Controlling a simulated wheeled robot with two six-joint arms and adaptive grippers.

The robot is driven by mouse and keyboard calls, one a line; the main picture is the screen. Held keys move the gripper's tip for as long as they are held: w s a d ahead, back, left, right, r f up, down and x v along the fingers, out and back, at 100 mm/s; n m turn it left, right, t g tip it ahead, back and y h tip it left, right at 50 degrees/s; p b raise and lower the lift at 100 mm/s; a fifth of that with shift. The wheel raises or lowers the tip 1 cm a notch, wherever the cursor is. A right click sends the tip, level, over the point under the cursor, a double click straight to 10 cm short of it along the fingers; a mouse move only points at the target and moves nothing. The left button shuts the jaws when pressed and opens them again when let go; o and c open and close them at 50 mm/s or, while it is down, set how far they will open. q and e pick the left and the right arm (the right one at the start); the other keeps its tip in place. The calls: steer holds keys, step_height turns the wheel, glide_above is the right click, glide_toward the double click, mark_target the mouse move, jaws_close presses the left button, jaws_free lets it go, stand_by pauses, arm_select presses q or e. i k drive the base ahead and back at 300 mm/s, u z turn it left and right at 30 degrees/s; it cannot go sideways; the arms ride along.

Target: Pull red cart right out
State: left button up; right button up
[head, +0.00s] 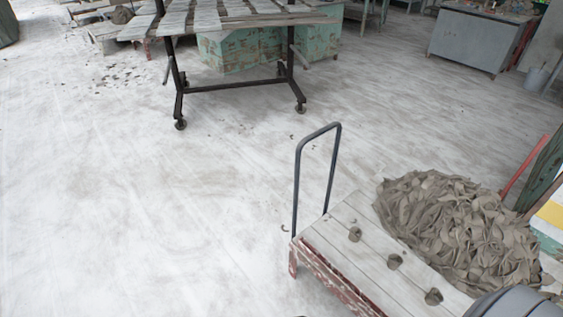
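The red cart (338,281) stands at the lower right in the head view. The cart's near end is cut off by the bottom edge. A rounded dark grey part at the bottom right corner covers some of the cart; it may be mine. Neither gripper shows.
A wheeled rack (235,87) with a slatted top stands at the back. Behind it are worn green cabinets (230,52). The dusty floor (130,210) left of the cart is clear.

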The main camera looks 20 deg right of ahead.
mark_target(456, 237)
steer(key=z, duration=0.4)
steer(key=i, duration=0.7)
steer(key=z, duration=0.75)
